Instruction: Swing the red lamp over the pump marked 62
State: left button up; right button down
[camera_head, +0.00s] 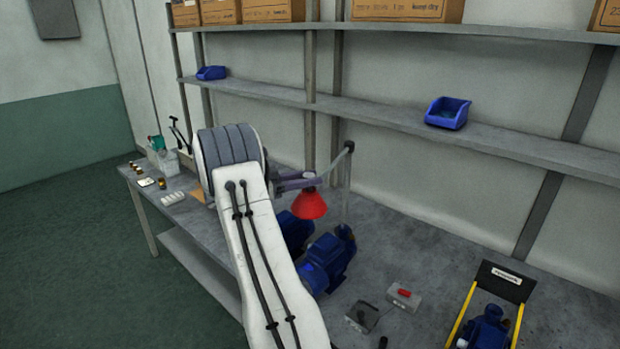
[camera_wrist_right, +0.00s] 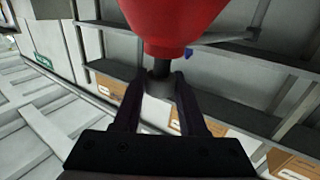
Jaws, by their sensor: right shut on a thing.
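The red lamp (camera_head: 309,205) hangs from a jointed arm on a thin grey post (camera_head: 346,185) at the back of the bench. My right gripper (camera_head: 296,181) is beside the lamp in the head view, partly behind my white arm. In the right wrist view the gripper (camera_wrist_right: 158,88) is shut on the lamp's dark stem, right at the red shade (camera_wrist_right: 172,22). A blue pump (camera_head: 328,262) stands in front of the lamp, and a second blue pump (camera_head: 294,230) is partly hidden by my arm. I cannot read the number 62 on any pump. My left gripper is out of view.
A third blue pump (camera_head: 487,331) sits in a yellow frame with a dark sign (camera_head: 505,281) at lower right. Small grey boxes (camera_head: 404,297) lie between the pumps. A shelf with a blue bin (camera_head: 447,113) runs behind.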

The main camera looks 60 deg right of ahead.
jog(key=c, duration=0.7)
grip_release()
jog(key=shift+w+d+r, duration=0.15)
jog(key=shift+r, duration=0.1)
jog(key=shift+o, duration=1.2)
jog(key=shift+f, duration=0.1)
jog(key=shift+w+a+f, duration=0.1)
jog(key=shift+a, duration=0.1)
jog(key=b+v, duration=0.4)
jog(key=v, duration=0.6)
jog(key=shift+a, duration=0.15)
jog(key=shift+w, duration=0.1)
